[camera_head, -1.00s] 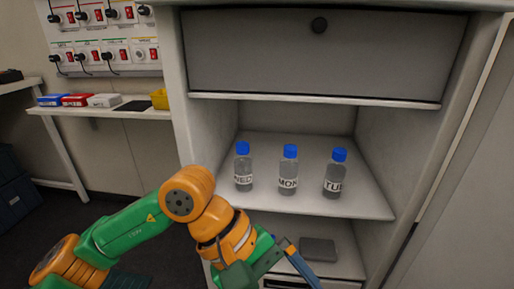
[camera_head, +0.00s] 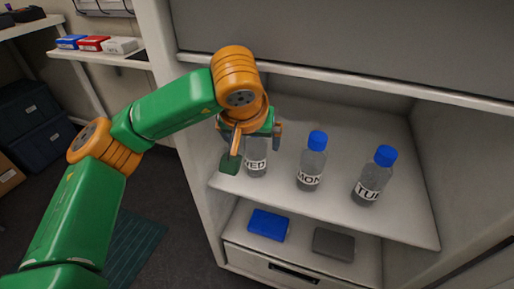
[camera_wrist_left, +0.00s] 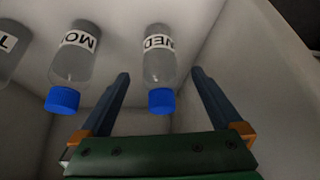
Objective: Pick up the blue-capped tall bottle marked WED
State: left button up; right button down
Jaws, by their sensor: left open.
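The blue-capped bottle marked WED (camera_head: 256,164) stands upright at the left of the middle shelf. In the head view its cap is hidden behind my gripper and its label is partly covered. In the left wrist view the WED bottle (camera_wrist_left: 159,68) appears upside down, its blue cap in the gap between the fingers. My left gripper (camera_head: 254,148) is open at the bottle's upper part, a finger showing on either side; it also shows in the left wrist view (camera_wrist_left: 161,74). Contact is not visible. My right gripper is out of view.
The MON bottle (camera_head: 312,162) and TUE bottle (camera_head: 374,177) stand to the right on the same shelf (camera_head: 405,222). The cabinet's left wall is close by. A blue box (camera_head: 268,224) and a dark grey box (camera_head: 333,244) lie below.

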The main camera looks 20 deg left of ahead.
pick_arm(q)
jog(key=shift+w, duration=0.45)
jog(key=x, duration=0.5)
jog(key=shift+w+a+f+b, duration=0.1)
jog(key=shift+w+b, duration=0.2)
jog(key=shift+w, duration=0.05)
grip_shut()
